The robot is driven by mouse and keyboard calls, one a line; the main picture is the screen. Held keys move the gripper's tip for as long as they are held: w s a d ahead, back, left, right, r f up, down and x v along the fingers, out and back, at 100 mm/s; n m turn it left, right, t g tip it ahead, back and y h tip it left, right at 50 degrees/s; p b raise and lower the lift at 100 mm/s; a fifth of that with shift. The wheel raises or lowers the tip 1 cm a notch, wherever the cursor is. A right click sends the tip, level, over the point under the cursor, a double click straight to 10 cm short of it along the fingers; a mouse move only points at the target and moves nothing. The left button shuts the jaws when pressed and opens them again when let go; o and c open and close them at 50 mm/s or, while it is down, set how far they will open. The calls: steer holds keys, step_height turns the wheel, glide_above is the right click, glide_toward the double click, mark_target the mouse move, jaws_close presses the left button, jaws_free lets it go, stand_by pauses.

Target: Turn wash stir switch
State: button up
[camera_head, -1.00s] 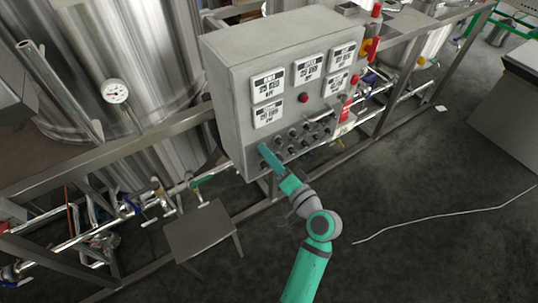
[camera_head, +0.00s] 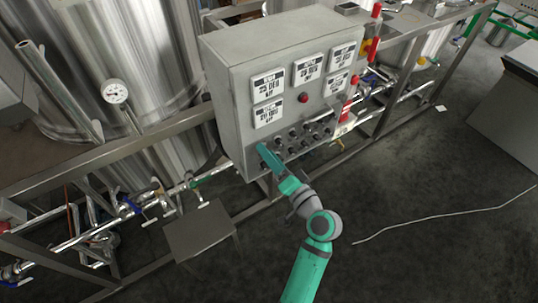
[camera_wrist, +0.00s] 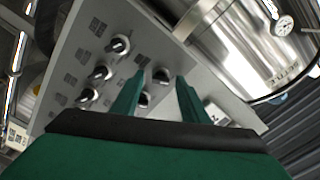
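The grey control box (camera_head: 229,88) stands in the middle of the head view, with rows of small black knob switches (camera_head: 305,136) low on its front. The wrist view shows several of these knobs, such as one at the upper left (camera_wrist: 119,45). My gripper (camera_head: 262,148) is at the panel's lower left corner. In the wrist view its two green fingers (camera_wrist: 160,92) stand apart, with a black knob (camera_wrist: 161,78) between or just beyond their tips and another knob (camera_wrist: 144,100) by the left finger. I cannot tell whether the fingers touch a knob. Labels are unreadable.
Digital displays (camera_head: 268,86) and a red button (camera_head: 303,98) sit above the knobs. A small metal table (camera_head: 198,228) stands left of my arm. Steel tanks (camera_head: 150,60) and pipes lie behind. The dark floor at right is mostly clear, with a thin pale line across it.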

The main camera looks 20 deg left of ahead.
steer(key=v, duration=1)
steer(key=shift+s+d, duration=0.3)
steer(key=shift+f, duration=0.1)
steer(key=s+d+f+m+t+h, duration=0.1)
steer(key=s+d+f+m+h, duration=0.15)
steer(key=s+f+h, duration=0.5)
steer(key=s+d+f+m+t+h, duration=0.15)
steer(key=s+d+f+h, duration=0.25)
steer(key=f, duration=0.6)
steer(key=s+r+n+t+h, duration=0.1)
steer(key=s+r, duration=0.3)
steer(key=s, duration=0.4)
steer(key=s+d+r+n+t+h, duration=0.1)
steer(key=s+r+n, duration=0.2)
steer(key=s, duration=0.6)
steer(key=shift+d+r+n+h, duration=0.35)
steer(key=shift+r+n, duration=0.05)
steer(key=shift+n, duration=0.3)
